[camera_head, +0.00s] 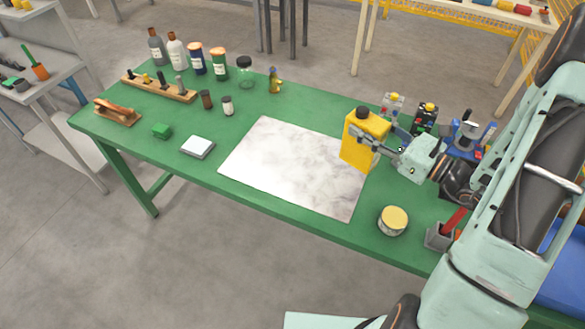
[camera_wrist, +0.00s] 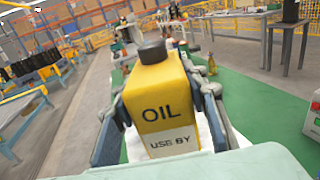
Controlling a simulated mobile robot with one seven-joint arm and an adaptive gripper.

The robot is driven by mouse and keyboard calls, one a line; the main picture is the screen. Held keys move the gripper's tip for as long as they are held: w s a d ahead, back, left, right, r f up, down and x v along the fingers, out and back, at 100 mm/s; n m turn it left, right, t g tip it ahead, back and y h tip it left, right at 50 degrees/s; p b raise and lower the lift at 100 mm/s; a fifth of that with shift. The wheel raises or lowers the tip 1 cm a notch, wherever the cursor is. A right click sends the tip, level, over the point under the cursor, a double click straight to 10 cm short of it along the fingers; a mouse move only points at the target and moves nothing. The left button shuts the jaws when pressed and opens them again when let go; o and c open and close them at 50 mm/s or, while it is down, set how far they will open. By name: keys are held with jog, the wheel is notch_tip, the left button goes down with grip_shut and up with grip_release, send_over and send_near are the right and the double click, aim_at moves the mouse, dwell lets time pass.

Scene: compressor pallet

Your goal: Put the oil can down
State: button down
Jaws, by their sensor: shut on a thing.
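The oil can (camera_head: 361,143) is a yellow box-shaped can with a dark cap, upright at the right end of the white marbled sheet (camera_head: 290,168) on the green table. In the wrist view the oil can (camera_wrist: 160,100) fills the middle, with "OIL" and "USE BY" on its face. My gripper (camera_head: 368,146) is shut on the can from the right, with a finger on each side in the wrist view (camera_wrist: 160,120). The can's base appears at or just above the sheet; I cannot tell whether it touches.
A round yellow-lidded tin (camera_head: 393,221) and a grey holder with a red handle (camera_head: 441,236) are near the front edge. Several bottles (camera_head: 197,58) and a wooden rack (camera_head: 158,88) are at the back left. The sheet's left part is clear.

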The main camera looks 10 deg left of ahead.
jog(key=s+a+t+b, duration=0.1)
jog(key=s+a+b, duration=0.3)
jog(key=a+b, duration=1.1)
jog(key=w+a+f+h+b, duration=0.1)
jog(key=w+f+b, duration=1.1)
jog(key=w+b, duration=0.1)
jog(key=shift+w+a+f+m+b, duration=0.15)
jog(key=shift+a+f+m+b, duration=0.1)
jog(key=shift+a+m+b, duration=0.15)
jog(key=shift+f, duration=0.1)
jog(key=c, duration=1.2)
grip_release()
jog(key=shift+f, duration=0.15)
